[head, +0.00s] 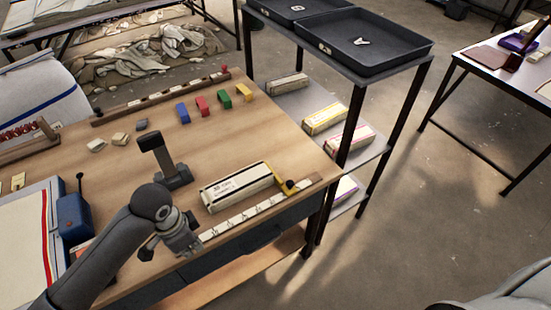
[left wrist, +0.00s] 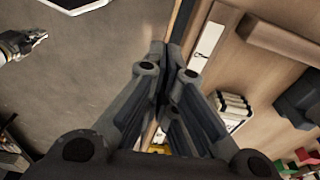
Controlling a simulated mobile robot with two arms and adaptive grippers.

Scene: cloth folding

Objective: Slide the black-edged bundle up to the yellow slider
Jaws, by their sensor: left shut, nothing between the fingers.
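The bundle (head: 237,187) is a long whitish block with dark edge lines and lettering, lying on the wooden table near its front edge. It also shows in the left wrist view (left wrist: 236,104). The yellow slider (head: 287,186) stands at the bundle's right end, at the right of a white marked scale. I cannot tell whether they touch. Part of the slider shows low in the left wrist view (left wrist: 158,149). My left gripper (head: 188,248) is shut and empty, near the scale's left end and apart from the bundle.
A dark upright stand (head: 170,172) is close behind the bundle's left end. Blue, red, green and yellow blocks (head: 202,106) lie farther back. A blue box (head: 74,217) is at the left. A shelf rack with black trays (head: 366,43) stands beyond the table's right edge.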

